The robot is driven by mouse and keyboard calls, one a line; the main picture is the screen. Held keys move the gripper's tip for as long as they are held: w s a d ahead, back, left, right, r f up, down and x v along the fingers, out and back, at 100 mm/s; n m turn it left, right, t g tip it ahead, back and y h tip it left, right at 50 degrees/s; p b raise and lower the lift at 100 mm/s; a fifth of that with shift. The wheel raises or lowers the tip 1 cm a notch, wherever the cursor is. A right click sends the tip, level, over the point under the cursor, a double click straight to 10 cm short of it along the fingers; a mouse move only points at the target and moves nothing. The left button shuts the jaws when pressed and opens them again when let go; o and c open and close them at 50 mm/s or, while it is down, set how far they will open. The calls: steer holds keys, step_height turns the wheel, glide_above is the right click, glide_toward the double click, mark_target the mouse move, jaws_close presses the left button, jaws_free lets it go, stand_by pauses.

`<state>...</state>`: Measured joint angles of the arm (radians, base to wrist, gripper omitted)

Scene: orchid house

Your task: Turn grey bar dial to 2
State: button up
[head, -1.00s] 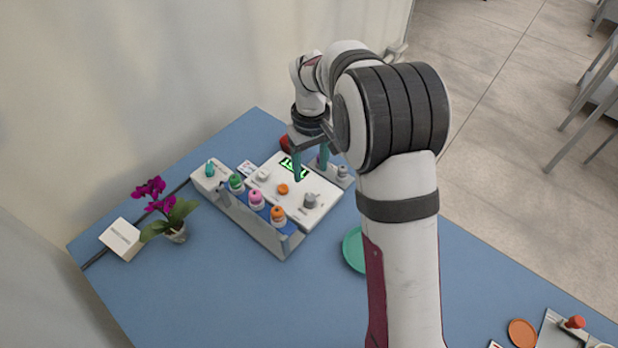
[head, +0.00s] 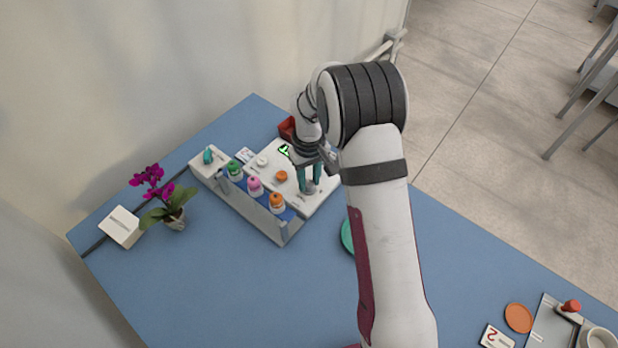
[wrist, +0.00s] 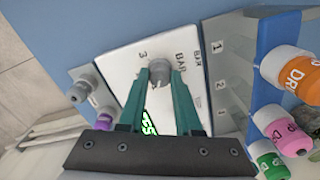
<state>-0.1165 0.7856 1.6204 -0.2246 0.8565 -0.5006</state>
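The grey bar dial (head: 309,187) is a round knob near the right front corner of the white panel (head: 322,198). In the wrist view the dial (wrist: 159,68) stands between my fingertips, beside the printed "BAR" and a "3". My gripper (head: 310,180) points down at it. In the wrist view the two teal fingers of my gripper (wrist: 160,80) lie against opposite sides of the dial, with no clear gap. I cannot make out the dial's pointer. The green display (head: 284,150) is partly hidden by my arm, and its reading is not legible.
A rack with green (head: 234,169), pink (head: 255,187) and orange (head: 276,203) capped bottles stands along the panel's front left. A potted orchid (head: 170,212) stands left.

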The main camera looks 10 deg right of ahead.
jaws_close()
steer(key=shift+m, duration=0.4)
steer(key=m, duration=1.1)
stand_by(0.4)
steer(key=o, duration=0.7)
jaws_free()
